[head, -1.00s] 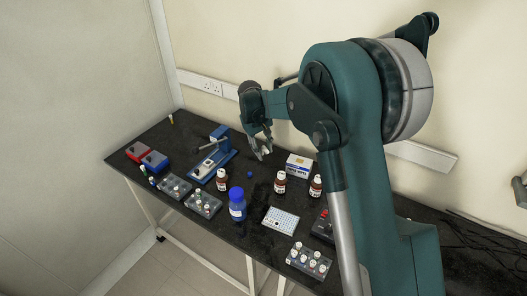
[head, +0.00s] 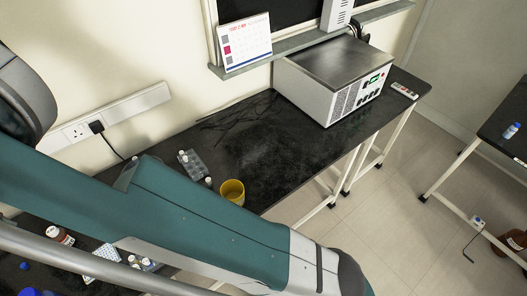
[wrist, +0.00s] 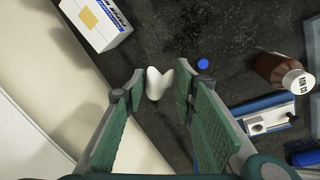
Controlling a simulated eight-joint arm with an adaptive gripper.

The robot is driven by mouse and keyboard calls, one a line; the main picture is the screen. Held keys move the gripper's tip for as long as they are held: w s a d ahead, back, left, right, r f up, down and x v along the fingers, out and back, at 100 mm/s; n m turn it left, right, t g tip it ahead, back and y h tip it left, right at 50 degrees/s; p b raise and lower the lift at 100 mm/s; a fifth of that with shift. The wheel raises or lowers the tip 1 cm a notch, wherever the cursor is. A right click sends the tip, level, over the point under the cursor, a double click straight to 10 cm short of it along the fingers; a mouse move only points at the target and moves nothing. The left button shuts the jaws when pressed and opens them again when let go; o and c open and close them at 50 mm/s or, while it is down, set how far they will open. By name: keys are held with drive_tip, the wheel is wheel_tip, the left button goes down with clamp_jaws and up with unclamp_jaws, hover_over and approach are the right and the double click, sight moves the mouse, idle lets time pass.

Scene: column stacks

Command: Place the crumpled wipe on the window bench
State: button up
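The crumpled wipe (wrist: 157,84) is a small white lump between my fingertips in the wrist view. My gripper (wrist: 161,86) has its green fingers closed in on both sides of it, and the wipe appears held above the dark worktop. My gripper is out of the head view, where only my arm crosses the lower left. In the head view, a black bench (head: 270,150) runs along the wall beneath a dark-paned window (head: 285,15) with a grey sill. Its middle surface is mostly bare.
A grey instrument box (head: 335,80) stands on the bench's far part. A yellow cup (head: 232,192) and a small rack (head: 192,163) stand nearer. The wrist view shows a white-yellow box (wrist: 98,20), a brown bottle (wrist: 275,68) and a blue cap (wrist: 203,64).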

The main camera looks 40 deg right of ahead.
sight(5, 229)
wheel_tip(5, 229, up, 5)
drive_tip(key=w+d+r+m, duration=0.1)
drive_tip(key=w+d+m, duration=0.2)
drive_tip(key=d, duration=1.5)
drive_tip(key=w+d+r+m, duration=0.2)
drive_tip(key=w+d, duration=0.2)
drive_tip(key=d, duration=1.4)
drive_tip(key=s+d+m+g+h+b, duration=0.15)
drive_tip(key=s+d, duration=0.25)
drive_tip(key=d, duration=1)
drive_tip(key=s+d+m+y, duration=0.1)
drive_tip(key=s+d+m, duration=0.25)
drive_tip(key=d, duration=0.95)
drive_tip(key=s+d+f+m+g+b, duration=0.1)
drive_tip(key=s+d+f+m, duration=0.15)
drive_tip(key=s+d, duration=1.05)
drive_tip(key=s+d+f+m, duration=0.1)
drive_tip(key=s+d+m, duration=0.3)
drive_tip(key=s+d, duration=0.85)
drive_tip(key=shift+s+f, duration=0.2)
drive_tip(key=shift+f, duration=0.6)
drive_tip(key=shift+s+f, duration=0.15)
drive_tip(key=shift+f, duration=0.65)
drive_tip(key=shift+s+f, duration=0.2)
drive_tip(key=shift+f, duration=0.6)
